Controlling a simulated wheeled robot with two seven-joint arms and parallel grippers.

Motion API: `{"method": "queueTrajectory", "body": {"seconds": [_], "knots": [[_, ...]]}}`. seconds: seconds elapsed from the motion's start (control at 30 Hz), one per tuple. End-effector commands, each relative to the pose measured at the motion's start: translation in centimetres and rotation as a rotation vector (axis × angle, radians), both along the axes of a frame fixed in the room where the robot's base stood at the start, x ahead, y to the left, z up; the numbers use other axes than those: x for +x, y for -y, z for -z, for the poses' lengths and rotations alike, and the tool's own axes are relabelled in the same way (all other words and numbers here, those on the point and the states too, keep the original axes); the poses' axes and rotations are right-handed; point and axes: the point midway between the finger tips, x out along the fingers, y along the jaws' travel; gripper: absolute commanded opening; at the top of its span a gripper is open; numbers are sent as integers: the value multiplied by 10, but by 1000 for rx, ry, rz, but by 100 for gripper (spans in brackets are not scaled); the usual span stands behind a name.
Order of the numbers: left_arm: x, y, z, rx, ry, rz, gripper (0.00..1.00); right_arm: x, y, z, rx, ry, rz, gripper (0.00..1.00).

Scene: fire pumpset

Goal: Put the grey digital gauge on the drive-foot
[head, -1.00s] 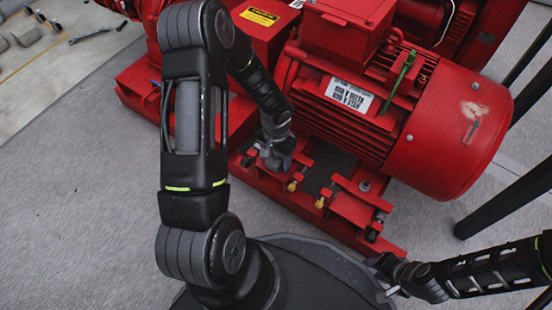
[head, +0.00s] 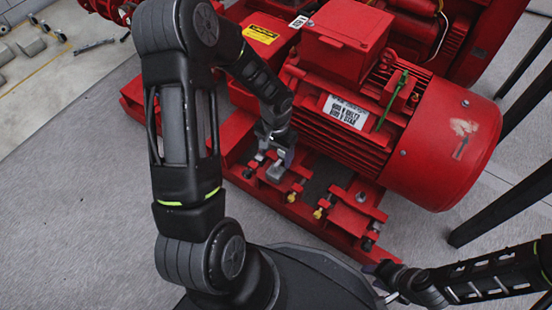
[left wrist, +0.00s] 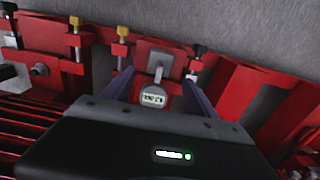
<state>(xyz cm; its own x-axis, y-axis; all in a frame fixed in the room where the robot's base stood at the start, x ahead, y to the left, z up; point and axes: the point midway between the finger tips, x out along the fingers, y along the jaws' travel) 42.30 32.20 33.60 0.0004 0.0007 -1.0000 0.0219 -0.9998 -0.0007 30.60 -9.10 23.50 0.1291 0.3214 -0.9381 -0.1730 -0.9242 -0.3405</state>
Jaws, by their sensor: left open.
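The grey digital gauge (left wrist: 153,97) has a round dial with a lit display and a grey block, seen in the left wrist view. It sits on a red motor foot (left wrist: 180,62) between a brass-topped bolt and a black-topped bolt. In the head view the gauge (head: 276,172) shows as a small grey piece below my left gripper (head: 272,157). My left gripper is open, with its fingers (left wrist: 157,90) apart on either side of the gauge. My right gripper (head: 385,283) is low at the right, and its jaws are too small and dark to read.
The large red motor (head: 400,125) stands just behind the foot. Several brass and black bolts (head: 318,213) stand up along the red base rail. Black posts (head: 500,208) are at the right. Grey floor (head: 85,170) at the left is clear.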

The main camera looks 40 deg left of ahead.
Motion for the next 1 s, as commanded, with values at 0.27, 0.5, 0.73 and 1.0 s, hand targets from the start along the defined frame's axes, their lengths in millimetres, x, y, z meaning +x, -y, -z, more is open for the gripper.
{"method": "queueTrajectory", "body": {"seconds": [0.27, 0.5, 0.73, 1.0], "knots": [[0, 1, -21, -1, -1, 1, 67, -1, 0, -9, 1, -5, -2, 36], [0, 1, -20, -1, -1, 1, 67, -2, 0, -9, 1, -5, -2, 36], [0, 0, -20, -1, 0, 0, 67, -2, 0, -9, 1, -5, -2, 36], [-1, 3, -19, -5, 0, 1, 67, -2, 0, -9, 1, -5, -2, 36]]}}
